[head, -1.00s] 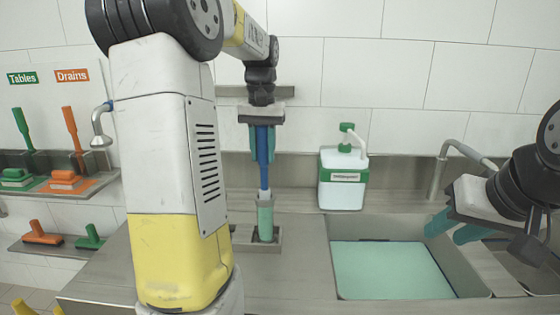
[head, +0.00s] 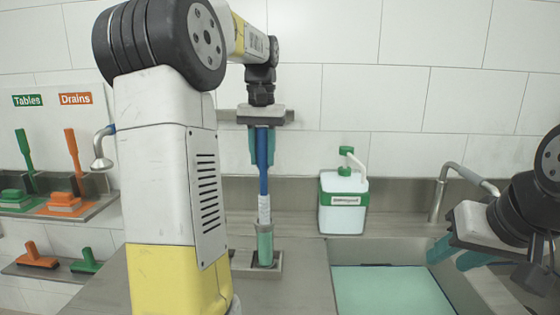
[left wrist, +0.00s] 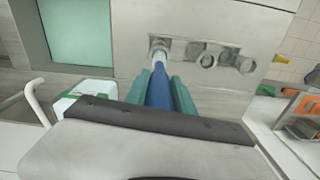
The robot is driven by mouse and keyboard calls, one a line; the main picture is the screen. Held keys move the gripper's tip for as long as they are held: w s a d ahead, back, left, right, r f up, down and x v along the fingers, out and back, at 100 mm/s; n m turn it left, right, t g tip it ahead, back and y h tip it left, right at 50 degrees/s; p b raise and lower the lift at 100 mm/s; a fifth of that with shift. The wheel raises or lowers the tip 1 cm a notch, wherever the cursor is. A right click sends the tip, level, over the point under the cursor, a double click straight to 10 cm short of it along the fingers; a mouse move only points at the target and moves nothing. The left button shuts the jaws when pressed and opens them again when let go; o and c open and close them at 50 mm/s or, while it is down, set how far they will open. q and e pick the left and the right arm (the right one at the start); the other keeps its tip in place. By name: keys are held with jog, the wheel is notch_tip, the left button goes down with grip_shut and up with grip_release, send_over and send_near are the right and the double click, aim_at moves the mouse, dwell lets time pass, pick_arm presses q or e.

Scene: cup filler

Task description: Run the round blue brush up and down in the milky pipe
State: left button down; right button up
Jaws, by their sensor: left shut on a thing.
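My left gripper (head: 262,146) points down with its teal fingers shut on the blue handle of the round brush (head: 263,180). The brush is upright, and its white bristle part (head: 264,210) shows above the milky pipe (head: 265,246). The brush's lower end is hidden at the pipe's mouth or inside it. The pipe stands upright in a metal holder (head: 273,270) on the counter. In the left wrist view the blue handle (left wrist: 160,92) runs between the fingers toward the pipe's place. My right gripper (head: 458,252) is empty over the sink, with its teal fingers apart.
A soap bottle with a green pump (head: 343,205) stands right of the pipe. The sink with pale green content (head: 390,290) and a faucet (head: 438,200) is further right. Green and orange brushes hang at the left. In the left wrist view, empty rings (left wrist: 207,60) sit beside the pipe.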

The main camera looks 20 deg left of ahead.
aim_at(261, 128)
pick_arm(q)
jog(key=shift+r, duration=3.2)
jog(key=shift+s, duration=0.15)
